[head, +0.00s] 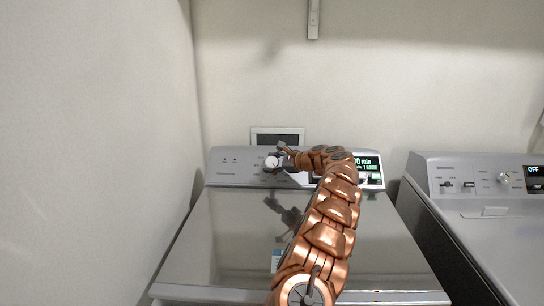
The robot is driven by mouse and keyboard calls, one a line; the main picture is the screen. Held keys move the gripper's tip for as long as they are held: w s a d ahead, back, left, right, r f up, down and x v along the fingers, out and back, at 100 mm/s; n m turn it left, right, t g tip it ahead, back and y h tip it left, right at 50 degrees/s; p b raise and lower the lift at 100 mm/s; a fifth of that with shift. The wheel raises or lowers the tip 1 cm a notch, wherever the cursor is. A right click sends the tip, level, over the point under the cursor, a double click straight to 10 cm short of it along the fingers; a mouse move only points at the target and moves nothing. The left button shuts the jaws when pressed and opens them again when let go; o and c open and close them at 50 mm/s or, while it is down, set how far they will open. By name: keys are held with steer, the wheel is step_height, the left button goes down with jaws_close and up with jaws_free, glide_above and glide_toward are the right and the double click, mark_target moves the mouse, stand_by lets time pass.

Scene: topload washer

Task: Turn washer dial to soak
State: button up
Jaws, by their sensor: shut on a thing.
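The washer (230,235) stands in front of me with its grey lid closed. Its control panel (230,172) runs along the back. The round white dial (271,162) is on the panel, left of a lit display (367,163) with green text. My gripper (274,163) is at the dial, its dark fingers shut around it. My arm hides part of the panel between the dial and the display. The dial's labels are too small to read, so I cannot tell its setting.
A second machine (490,225) stands to the right, with its own knob (503,178) and a display (535,172) reading OFF. A wall (90,150) is close on the left. A framed wall box (277,136) is behind the washer panel.

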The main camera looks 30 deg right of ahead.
steer(key=shift+d+r+n+g+y+p, duration=0.15)
steer(key=shift+n+g+y+p, duration=0.3)
steer(key=shift+p, duration=0.95)
steer(key=shift+r+n+g+y+p, duration=0.15)
steer(key=shift+n+g+p, duration=0.5)
steer(key=shift+p, duration=0.7)
steer(key=n+p, duration=0.1)
steer(key=p, duration=0.2)
steer(key=shift+f+g, duration=0.1)
steer(key=shift+g, duration=0.3)
steer(key=shift+n+y+p, duration=0.3)
steer(key=shift+p, duration=0.05)
steer(key=shift+f+n+g+p, duration=0.3)
steer(key=shift+g+p, duration=0.1)
steer(key=shift+p, duration=0.25)
steer(key=o, duration=1.2)
steer(key=shift+r, duration=0.1)
steer(key=v, duration=1.2)
